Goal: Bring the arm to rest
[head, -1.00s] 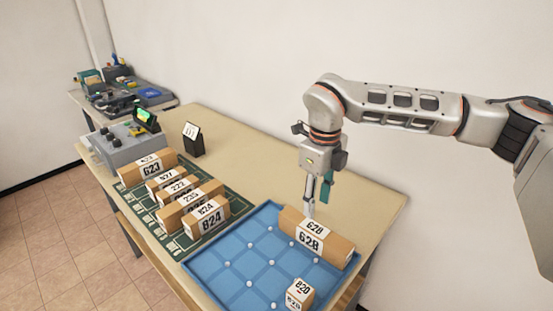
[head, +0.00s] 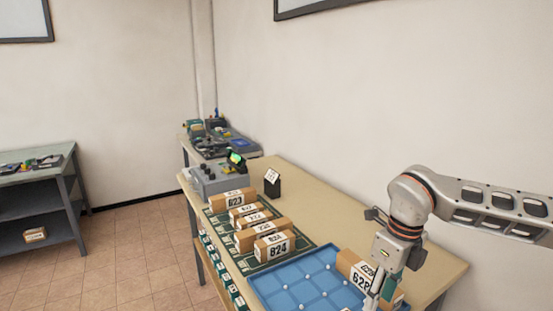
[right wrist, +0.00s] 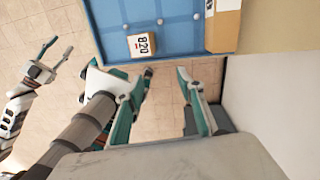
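My right arm comes in from the right in the head view, and its gripper (head: 374,300) points down at the lower edge, in front of the blue tray (head: 290,295) and the box 628 (head: 352,265). In the right wrist view the right gripper's two teal fingers (right wrist: 163,82) are spread apart with nothing between them. My left gripper (right wrist: 58,50) shows at the left of that view, its fingers apart and empty, over the floor. It is outside the head view.
Several numbered boxes, with 824 (head: 272,247) nearest, stand on a green mat on the table (head: 330,212). A small box 820 (right wrist: 142,46) lies in the tray. A grey console (head: 222,180) stands behind. Another bench (head: 40,170) is at the left; open floor lies between.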

